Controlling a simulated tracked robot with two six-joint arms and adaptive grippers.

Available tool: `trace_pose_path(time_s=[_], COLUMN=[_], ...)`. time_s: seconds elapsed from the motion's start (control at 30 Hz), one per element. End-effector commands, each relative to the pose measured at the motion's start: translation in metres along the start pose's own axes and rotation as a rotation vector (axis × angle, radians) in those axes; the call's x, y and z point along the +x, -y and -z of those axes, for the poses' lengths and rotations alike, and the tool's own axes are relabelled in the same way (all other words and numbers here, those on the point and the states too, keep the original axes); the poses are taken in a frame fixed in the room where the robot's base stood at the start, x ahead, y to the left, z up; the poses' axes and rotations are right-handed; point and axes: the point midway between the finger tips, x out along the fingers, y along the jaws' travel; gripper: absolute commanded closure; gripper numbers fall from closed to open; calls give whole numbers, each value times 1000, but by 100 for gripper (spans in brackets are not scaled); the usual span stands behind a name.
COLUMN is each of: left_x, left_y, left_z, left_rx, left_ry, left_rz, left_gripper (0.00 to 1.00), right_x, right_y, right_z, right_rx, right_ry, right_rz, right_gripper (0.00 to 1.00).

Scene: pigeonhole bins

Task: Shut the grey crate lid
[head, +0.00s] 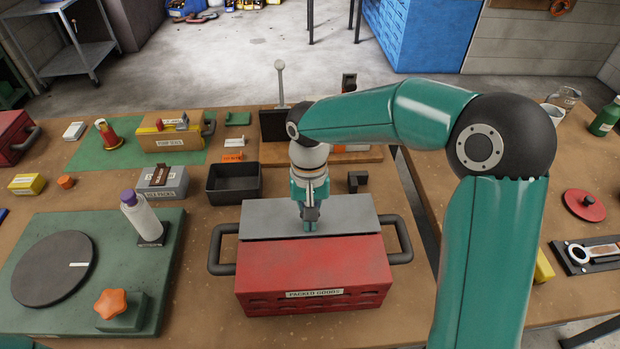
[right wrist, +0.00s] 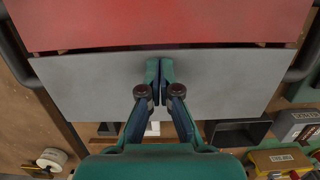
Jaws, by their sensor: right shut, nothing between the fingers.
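The red crate (head: 316,262), labelled PACKED GOODS, stands at the front middle of the bench with a dark handle on each side. Its grey lid (head: 267,218) lies over the top and looks about flat. A thin dark line runs between the lid's near edge and the red part; I cannot tell whether the lid is fully down. My right gripper (head: 310,227) points down at the middle of the lid, shut and empty. In the right wrist view its fingertips (right wrist: 160,68) are over the grey lid (right wrist: 235,75); contact is unclear. My left gripper is not in view.
A black open bin (head: 233,184) stands just behind the crate's left. A green board (head: 165,250) with a bottle (head: 140,217) and an orange knob (head: 111,303) lies to the left. A small dark block (head: 357,181) sits behind the crate's right. The bench front right of the crate is partly hidden by my arm.

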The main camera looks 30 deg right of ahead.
Motion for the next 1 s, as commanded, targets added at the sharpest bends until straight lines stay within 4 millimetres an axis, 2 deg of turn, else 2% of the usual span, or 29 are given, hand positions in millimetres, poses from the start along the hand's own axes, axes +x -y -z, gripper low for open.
trace_pose_path(time_s=[0.13, 0.27, 0.67, 1.0], left_x=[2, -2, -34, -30], left_y=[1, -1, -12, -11], left_z=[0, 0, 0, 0], left_rx=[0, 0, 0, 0], left_ry=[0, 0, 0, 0], left_rz=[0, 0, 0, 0], left_gripper=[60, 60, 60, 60], right_x=[3, -2, -48, -67], right_y=[0, 0, 0, 0], right_z=[0, 0, -7, -10], right_rx=[0, 0, -1, 0], right_ry=[0, 0, -1, -1], right_rz=[0, 0, 1, 0], right_gripper=[100, 100, 100, 100])
